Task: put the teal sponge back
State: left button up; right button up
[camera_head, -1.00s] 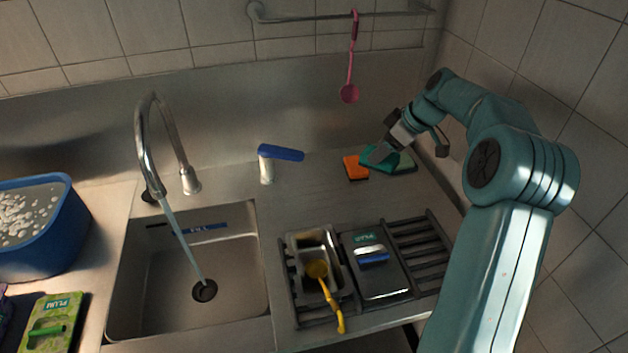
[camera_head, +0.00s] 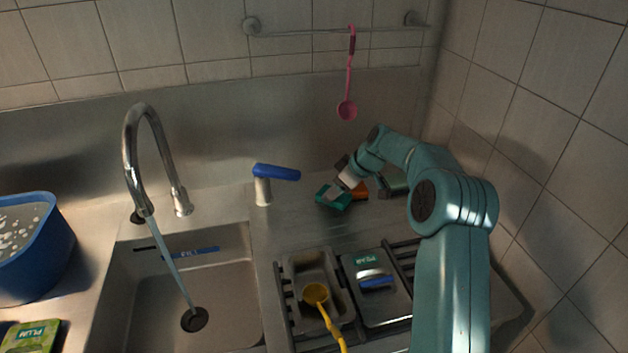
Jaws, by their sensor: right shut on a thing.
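The teal sponge (camera_head: 330,199) is at the back of the steel counter, right of the blue-levered tap handle. My right gripper (camera_head: 341,190) is shut on it, and the fingers cover part of its top. I cannot tell whether the sponge touches the counter or is held just above it. The orange sponge (camera_head: 361,189) is just right of it, partly behind my gripper. A darker green sponge (camera_head: 394,188) lies further right, partly covered by my right arm. My left gripper is out of view.
The blue-levered handle (camera_head: 264,188) stands close to the left of the sponges. A rack in front holds a metal tin with a yellow ladle (camera_head: 316,294) and a lidded tin (camera_head: 377,300). Water runs into the sink (camera_head: 228,262). A pink ladle (camera_head: 347,108) hangs on the rail.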

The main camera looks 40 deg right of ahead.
jog(key=w, duration=0.2)
jog(key=a, duration=0.1)
jog(key=shift+w+r+p, duration=0.25)
jog(key=shift+w+p, duration=0.1)
jog(key=shift+w, duration=0.05)
jog(key=w, duration=0.1)
jog(key=w+p, duration=0.1)
jog(key=w+a+f, duration=0.1)
jog(key=shift+w+p, duration=0.3)
jog(key=shift+w, duration=0.1)
jog(key=shift+f, duration=0.3)
jog(key=shift+s+d, duration=0.1)
jog(key=shift+s, duration=0.1)
jog(key=shift+w+f, duration=0.1)
jog(key=shift+f, duration=0.15)
jog(key=o, duration=0.9)
jog(key=shift+o, duration=0.2)
jog(key=shift+r, duration=0.1)
